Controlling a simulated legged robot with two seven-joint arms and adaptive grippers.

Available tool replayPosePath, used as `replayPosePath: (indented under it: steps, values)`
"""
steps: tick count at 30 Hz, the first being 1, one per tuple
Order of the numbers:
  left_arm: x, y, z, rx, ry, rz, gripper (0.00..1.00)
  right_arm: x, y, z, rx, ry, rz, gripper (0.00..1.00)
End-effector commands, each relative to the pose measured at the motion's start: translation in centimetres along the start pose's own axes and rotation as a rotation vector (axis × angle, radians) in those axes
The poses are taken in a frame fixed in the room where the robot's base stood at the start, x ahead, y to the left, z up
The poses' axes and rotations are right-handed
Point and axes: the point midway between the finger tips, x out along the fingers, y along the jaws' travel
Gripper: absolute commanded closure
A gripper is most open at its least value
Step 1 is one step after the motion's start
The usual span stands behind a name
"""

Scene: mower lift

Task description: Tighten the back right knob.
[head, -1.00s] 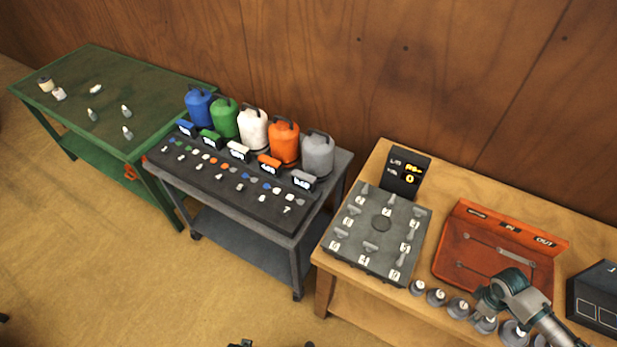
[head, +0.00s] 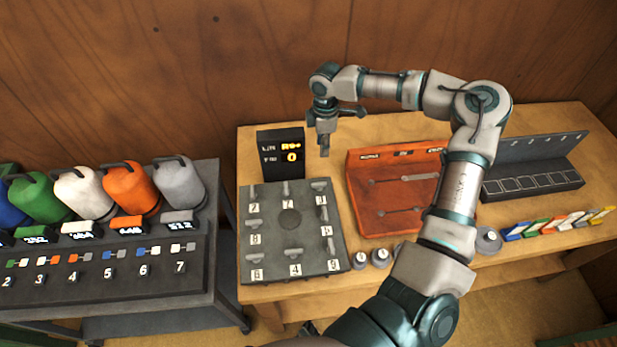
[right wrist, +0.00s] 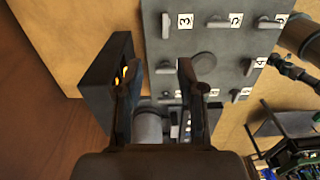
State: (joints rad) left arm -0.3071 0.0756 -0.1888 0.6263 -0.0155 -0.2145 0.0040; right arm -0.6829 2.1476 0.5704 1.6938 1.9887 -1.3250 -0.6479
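The grey panel (head: 265,228) holds rows of numbered lever knobs around a round disc. Its back right knob (head: 319,186) stands by the label 3; it shows near the top of the right wrist view (right wrist: 166,26). My right gripper (head: 324,152) hangs above and behind the panel's back right corner, pointing down. In the right wrist view its two fingers (right wrist: 160,70) are apart with nothing between them, and the back right knob lies outside them, apart from them. A small dark part (head: 308,328) at the bottom of the head view may be my left gripper; its state is unclear.
A black display (head: 281,153) stands behind the panel. The orange case (head: 365,188) lies to the right, partly hidden by my right arm. Grey weights (head: 359,260) line the table's front edge. A black tray (head: 533,187) is farther right. A cart with colored jugs (head: 130,190) stands left.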

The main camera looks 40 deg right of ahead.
Motion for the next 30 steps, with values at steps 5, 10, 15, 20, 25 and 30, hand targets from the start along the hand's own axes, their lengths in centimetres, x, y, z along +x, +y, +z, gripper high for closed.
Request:
replayPosePath:
  steps: [5,10,15,20,25,30]
  values:
    - [-0.1,-0.1,0.1,0.001,-0.002,0.002,0.61,1.8,-0.1,-0.2,-0.001,-0.003,-0.003,0.61]
    - [0.0,-0.2,0.0,0.001,-0.005,0.006,0.61,5.7,0.0,-0.8,-0.002,-0.01,-0.005,0.61]
    - [-0.1,-0.3,-0.1,0.004,-0.005,0.004,0.61,9.8,0.0,-0.7,-0.001,-0.01,-0.005,0.61]
    - [-0.2,0.0,-0.3,0.001,-0.004,0.003,0.61,13.4,0.1,-0.2,0.0,-0.007,-0.005,0.61]
    - [-0.4,0.0,-0.2,0.0,-0.005,0.003,0.61,16.1,0.2,-0.2,0.001,-0.006,-0.003,0.61]
    - [-0.4,0.0,-0.2,0.0,-0.005,0.003,0.61,17.2,0.2,-0.3,0.0,-0.005,-0.002,0.61]
